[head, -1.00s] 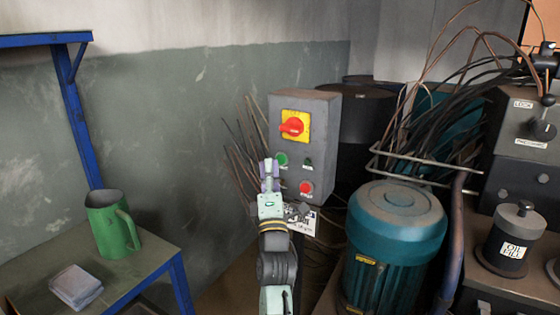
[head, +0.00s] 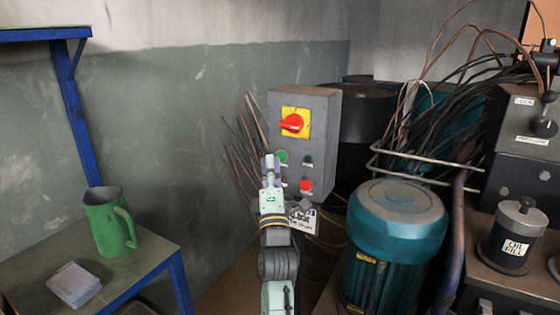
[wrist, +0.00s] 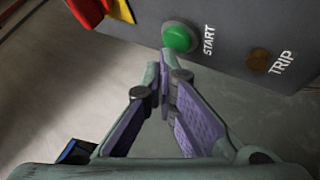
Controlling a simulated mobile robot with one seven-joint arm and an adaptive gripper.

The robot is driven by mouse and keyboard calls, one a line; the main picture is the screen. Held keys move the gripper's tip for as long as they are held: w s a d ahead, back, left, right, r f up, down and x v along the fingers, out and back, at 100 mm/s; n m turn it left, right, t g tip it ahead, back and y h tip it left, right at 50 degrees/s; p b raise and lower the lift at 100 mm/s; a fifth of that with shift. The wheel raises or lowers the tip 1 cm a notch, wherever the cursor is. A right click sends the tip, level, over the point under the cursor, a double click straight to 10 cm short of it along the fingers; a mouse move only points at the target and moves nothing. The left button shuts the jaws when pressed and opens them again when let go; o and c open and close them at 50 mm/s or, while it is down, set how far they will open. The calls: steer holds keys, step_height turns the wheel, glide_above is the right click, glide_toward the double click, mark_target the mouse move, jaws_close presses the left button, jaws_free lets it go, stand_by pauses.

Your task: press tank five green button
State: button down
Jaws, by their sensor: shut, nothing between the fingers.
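The green button (head: 281,157) is on the front of a grey control box, left of centre and under the rotary switch. In the wrist view the green button (wrist: 178,38) stands out from the panel beside the word START. My gripper (head: 268,158) is shut and empty, with its fingertips low and left of the button in the head view. In the wrist view the closed fingertips (wrist: 165,68) are just below the button; I cannot tell whether they touch it. A tag with writing (head: 303,218) hangs below the box, partly hidden by my arm.
The box (head: 329,130) also carries a red and yellow rotary switch (head: 294,122), a red button (head: 306,186) and a small dark TRIP lamp (wrist: 259,60). A teal motor (head: 396,225) stands to the right. A green jug (head: 106,225) is on the left table.

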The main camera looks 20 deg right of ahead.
steer(key=shift+w+d+b, duration=0.4)
steer(key=shift+d+b, duration=0.1)
steer(key=shift+b, duration=0.05)
stand_by(1.1)
steer(key=shift+s, duration=0.1)
steer(key=shift+s+a, duration=0.5)
steer(key=shift+a, duration=0.15)
steer(key=shift+a, duration=0.1)
steer(key=s+a, duration=0.1)
steer(key=a, duration=0.1)
steer(key=s+a+p, duration=0.1)
steer(key=s, duration=0.1)
steer(key=shift+a, duration=0.4)
stand_by(0.5)
